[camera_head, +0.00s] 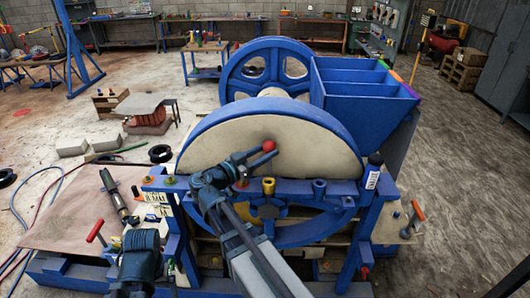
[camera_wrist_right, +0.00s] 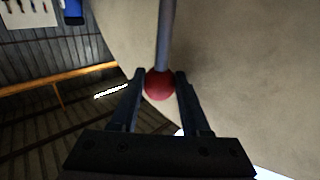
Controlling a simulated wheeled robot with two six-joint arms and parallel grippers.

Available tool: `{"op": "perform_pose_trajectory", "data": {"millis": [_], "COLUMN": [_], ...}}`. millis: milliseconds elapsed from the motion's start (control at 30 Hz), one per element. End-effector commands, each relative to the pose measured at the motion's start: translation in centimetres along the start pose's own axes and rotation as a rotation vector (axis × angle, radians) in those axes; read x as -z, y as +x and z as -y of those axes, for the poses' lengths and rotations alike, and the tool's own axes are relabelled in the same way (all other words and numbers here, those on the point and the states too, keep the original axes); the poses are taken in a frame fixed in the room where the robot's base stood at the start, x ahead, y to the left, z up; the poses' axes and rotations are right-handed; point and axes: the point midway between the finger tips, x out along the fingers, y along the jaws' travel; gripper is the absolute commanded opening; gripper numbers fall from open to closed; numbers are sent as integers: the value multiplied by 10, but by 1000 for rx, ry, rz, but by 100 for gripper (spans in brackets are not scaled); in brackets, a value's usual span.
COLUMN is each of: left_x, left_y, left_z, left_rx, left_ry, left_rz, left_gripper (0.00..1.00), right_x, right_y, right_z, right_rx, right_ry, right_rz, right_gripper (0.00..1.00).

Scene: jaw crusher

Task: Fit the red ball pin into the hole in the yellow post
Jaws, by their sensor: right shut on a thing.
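The red ball pin (camera_head: 269,145) is in my right gripper (camera_head: 262,155), above the blue front beam and before the beige side of the big wheel. In the right wrist view the red ball (camera_wrist_right: 159,83) sits between the two fingertips (camera_wrist_right: 160,76), and its grey shaft (camera_wrist_right: 166,35) runs away from the gripper. The shaft is not clear in the head view. The yellow post (camera_head: 268,186) stands upright on the beam, below the ball in the picture and apart from it. Its hole is too small to make out. My left gripper does not show; only part of that arm is at the bottom left.
A blue post (camera_head: 319,186) stands on the beam to the right of the yellow one. A dark bottle with a white label (camera_head: 372,178) is at the beam's right end. The blue hopper (camera_head: 360,95) rises behind.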

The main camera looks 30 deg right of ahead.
Motion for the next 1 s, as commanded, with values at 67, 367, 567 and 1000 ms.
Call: {"op": "perform_pose_trajectory", "data": {"millis": [67, 367, 567, 1000], "left_x": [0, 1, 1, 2], "left_y": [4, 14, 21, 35], "left_z": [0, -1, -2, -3], "left_rx": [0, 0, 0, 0], "left_ry": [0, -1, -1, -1], "left_rz": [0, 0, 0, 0], "left_gripper": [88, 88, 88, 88], "right_x": [-4, -14, -21, -35], "right_y": [0, 0, 0, -1], "right_z": [0, 0, 0, 0], "right_rx": [0, 0, 0, 0], "right_ry": [0, 0, 0, 0], "right_rz": [-1, -1, -1, -1], "right_gripper": [0, 0, 0, 0]}}
